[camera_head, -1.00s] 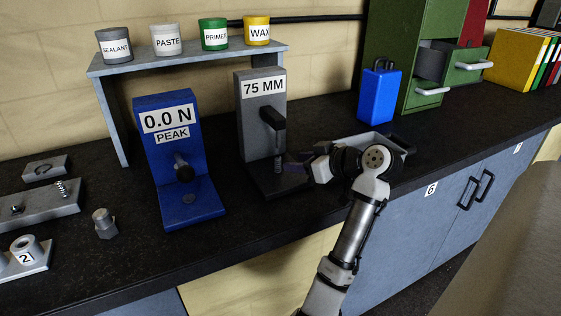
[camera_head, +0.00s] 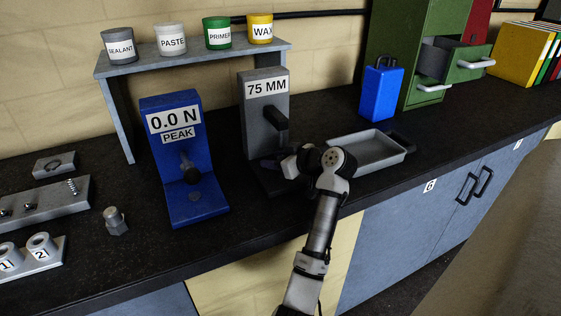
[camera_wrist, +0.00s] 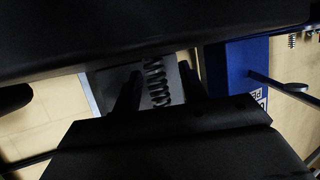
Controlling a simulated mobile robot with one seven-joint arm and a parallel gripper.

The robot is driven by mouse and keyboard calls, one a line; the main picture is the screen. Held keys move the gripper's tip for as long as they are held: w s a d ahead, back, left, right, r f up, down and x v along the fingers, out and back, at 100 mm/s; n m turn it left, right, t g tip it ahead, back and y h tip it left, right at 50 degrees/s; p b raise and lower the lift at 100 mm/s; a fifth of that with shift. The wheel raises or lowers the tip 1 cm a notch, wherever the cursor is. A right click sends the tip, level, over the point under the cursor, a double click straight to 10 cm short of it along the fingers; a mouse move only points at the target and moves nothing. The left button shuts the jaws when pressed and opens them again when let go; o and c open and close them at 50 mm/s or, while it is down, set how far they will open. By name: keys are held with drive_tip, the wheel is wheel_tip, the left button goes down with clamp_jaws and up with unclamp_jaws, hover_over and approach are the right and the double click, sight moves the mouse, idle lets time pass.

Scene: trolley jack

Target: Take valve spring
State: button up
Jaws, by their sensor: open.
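The valve spring (camera_wrist: 157,82) is a dark coil in the wrist view, standing against the grey 75 MM stand (camera_head: 264,95). My gripper (camera_wrist: 160,88) is open, with one finger on each side of the coil. I cannot tell whether either finger touches it. In the head view my gripper (camera_head: 272,163) reaches into the front of the stand, under its dark handle (camera_head: 276,119), and the spring there is hidden behind it. Another small spring (camera_head: 73,187) stands on a grey block at the far left.
The blue force tester (camera_head: 181,148) reading 0.0 N stands close on the left. An empty grey tray (camera_head: 370,151) lies to the right of the stand, with a blue canister (camera_head: 380,92) behind it. A shelf (camera_head: 195,59) holds several cans.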

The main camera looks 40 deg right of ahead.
clamp_jaws()
